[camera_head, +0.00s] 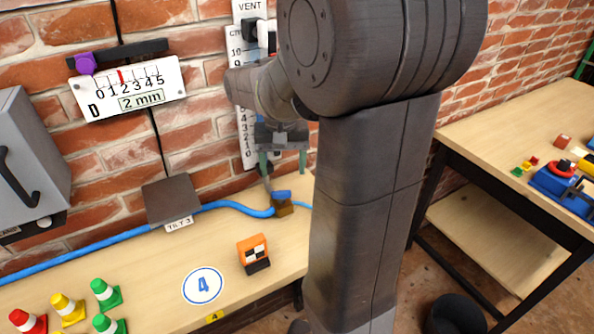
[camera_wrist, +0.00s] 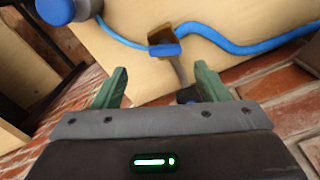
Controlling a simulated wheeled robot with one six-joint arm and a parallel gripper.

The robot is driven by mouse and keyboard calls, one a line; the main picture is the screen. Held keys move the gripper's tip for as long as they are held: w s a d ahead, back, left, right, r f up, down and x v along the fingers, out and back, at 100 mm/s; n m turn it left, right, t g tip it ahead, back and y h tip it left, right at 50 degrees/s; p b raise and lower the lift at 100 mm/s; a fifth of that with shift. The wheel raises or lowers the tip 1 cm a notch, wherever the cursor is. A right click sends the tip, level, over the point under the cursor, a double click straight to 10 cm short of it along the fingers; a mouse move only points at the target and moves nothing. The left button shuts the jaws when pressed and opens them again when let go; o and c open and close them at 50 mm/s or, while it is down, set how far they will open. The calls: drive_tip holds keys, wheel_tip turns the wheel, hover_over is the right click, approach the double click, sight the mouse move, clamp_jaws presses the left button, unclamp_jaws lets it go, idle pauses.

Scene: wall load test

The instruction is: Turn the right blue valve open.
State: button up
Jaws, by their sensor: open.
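A valve with a blue handle (camera_head: 281,194) and a brownish body (camera_head: 284,208) sits on the wooden bench at the end of a blue hose (camera_head: 235,206). In the wrist view the blue handle (camera_wrist: 166,50) lies beyond and between my fingertips, with the brownish body (camera_wrist: 160,36) just past it. My gripper (camera_head: 283,170) has two green fingers spread apart above and a little behind the valve; it also shows in the wrist view (camera_wrist: 160,78). Nothing is between the fingers. My arm hides the bench right of the valve, so I see no second valve.
Several coloured cones (camera_head: 68,307) stand front left. A brick wall (camera_head: 190,135) with a vertical scale (camera_head: 247,150) rises close behind. A dark tilted plate (camera_head: 171,199) is left.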

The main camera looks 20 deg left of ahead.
sight(281, 191)
drive_tip(key=shift+w+a+f, duration=0.1)
drive_tip(key=shift+a+f, duration=0.05)
drive_tip(key=shift+a, duration=0.3)
drive_tip(key=shift+f, duration=0.3)
wheel_tip(281, 191, down, 7)
drive_tip(key=shift+r, duration=0.2)
drive_tip(key=c, duration=1)
drive_tip(key=shift+n+p, duration=0.4)
drive_tip(key=shift+n, duration=2)
drive_tip(key=o, duration=1)
